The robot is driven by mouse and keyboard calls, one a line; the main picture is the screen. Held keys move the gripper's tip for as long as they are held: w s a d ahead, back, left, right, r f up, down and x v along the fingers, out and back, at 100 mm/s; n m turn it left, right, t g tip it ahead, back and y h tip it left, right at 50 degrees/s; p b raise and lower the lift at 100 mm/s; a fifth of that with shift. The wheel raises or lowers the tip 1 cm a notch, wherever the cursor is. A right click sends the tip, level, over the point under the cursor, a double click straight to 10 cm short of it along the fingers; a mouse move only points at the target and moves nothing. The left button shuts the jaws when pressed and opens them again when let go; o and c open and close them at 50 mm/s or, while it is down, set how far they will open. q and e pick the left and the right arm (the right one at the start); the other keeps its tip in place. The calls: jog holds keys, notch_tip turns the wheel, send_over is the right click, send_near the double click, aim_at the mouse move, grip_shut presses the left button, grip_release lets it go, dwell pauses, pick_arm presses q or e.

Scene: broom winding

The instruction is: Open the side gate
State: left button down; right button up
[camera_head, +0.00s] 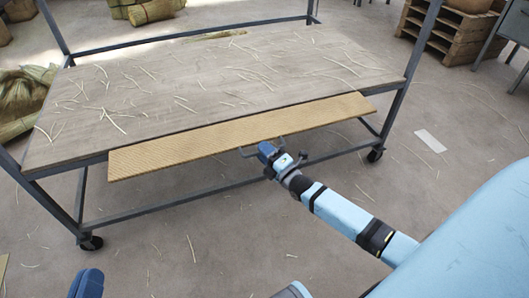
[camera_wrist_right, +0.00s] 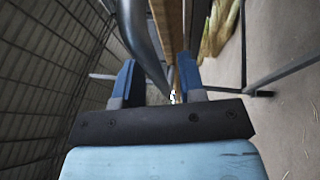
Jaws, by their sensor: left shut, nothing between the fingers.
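The side gate (camera_head: 225,135) is a long tan ribbed panel along the near long edge of the cart. Its broad face shows from above, leaning outward from the deck edge; its exact angle is unclear. A grey bar handle (camera_head: 246,153) stands out from its outer edge. My right gripper (camera_head: 272,150) is at this handle. In the right wrist view its blue fingers (camera_wrist_right: 155,82) are apart, and a curved grey bar (camera_wrist_right: 142,38) runs between them; whether they touch it is unclear. My left gripper (camera_head: 86,283) shows only as a blue part at the bottom left, shut and empty.
The cart deck (camera_head: 170,110) carries scattered straw. Its grey frame has corner posts and castors (camera_head: 91,243). Bundles (camera_head: 22,95) lie at the left, and wooden pallets (camera_head: 450,30) stand at the back right. The floor before the cart is mostly clear.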

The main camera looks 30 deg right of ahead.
aim_at(263, 136)
pick_arm(q)
jog(key=shift+r, duration=0.1)
pick_arm(e)
grip_shut()
